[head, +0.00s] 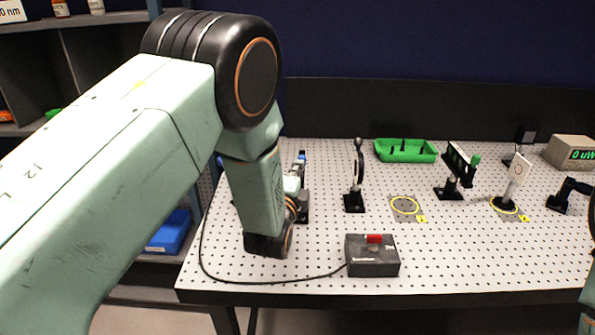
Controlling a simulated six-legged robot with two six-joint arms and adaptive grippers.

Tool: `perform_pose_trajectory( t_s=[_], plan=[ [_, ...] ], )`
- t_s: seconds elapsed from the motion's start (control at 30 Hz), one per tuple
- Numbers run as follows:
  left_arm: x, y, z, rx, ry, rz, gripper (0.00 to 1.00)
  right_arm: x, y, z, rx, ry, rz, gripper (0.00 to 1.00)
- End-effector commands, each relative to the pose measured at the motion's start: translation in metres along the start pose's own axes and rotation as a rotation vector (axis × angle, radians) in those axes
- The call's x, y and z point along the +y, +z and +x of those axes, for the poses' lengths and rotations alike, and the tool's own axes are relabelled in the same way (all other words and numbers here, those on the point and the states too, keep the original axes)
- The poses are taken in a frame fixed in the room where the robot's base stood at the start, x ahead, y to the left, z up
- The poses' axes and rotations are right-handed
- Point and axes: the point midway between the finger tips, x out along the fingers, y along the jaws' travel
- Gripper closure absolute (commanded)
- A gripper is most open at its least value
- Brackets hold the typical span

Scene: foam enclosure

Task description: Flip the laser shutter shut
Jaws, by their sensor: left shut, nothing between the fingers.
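The likely laser shutter (357,172) is a black upright post on a square base, with a thin disc and a ball-topped lever standing up. It is on the perforated optical table (450,262), left of its middle.
A dark control box (372,262) with a red switch stands at the table's front, its cable looping left. A green tray (405,151), a mounted optic (456,170), a white target card (518,168) and a power meter (573,153) stand farther right. A blue bin (170,233) sits left below.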

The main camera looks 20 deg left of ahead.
Motion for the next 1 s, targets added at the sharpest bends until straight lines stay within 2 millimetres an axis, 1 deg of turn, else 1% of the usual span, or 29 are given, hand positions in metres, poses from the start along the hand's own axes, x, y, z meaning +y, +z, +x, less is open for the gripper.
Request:
perform_pose_trajectory(
  t_s=[0.17,0.4,0.53,0.67,1.0],
  plan=[
    [0.001,0.001,0.003,-0.001,-0.002,-0.001,1.00,0.000,0.000,0.003,0.000,0.000,0.000,0.60],
    [0.003,0.007,0.034,-0.001,-0.004,-0.002,1.00,0.000,0.000,0.023,0.000,0.000,0.000,0.60],
    [0.002,0.010,0.046,-0.002,-0.001,-0.002,1.00,0.000,0.000,0.029,0.000,0.000,0.000,0.60],
    [0.001,0.010,0.050,-0.001,0.000,0.000,1.00,0.000,0.000,0.029,0.000,0.000,0.000,0.60],
    [0.000,0.010,0.050,-0.001,0.001,0.000,1.00,0.000,0.000,0.029,0.000,0.000,0.000,0.60]
  ],
)
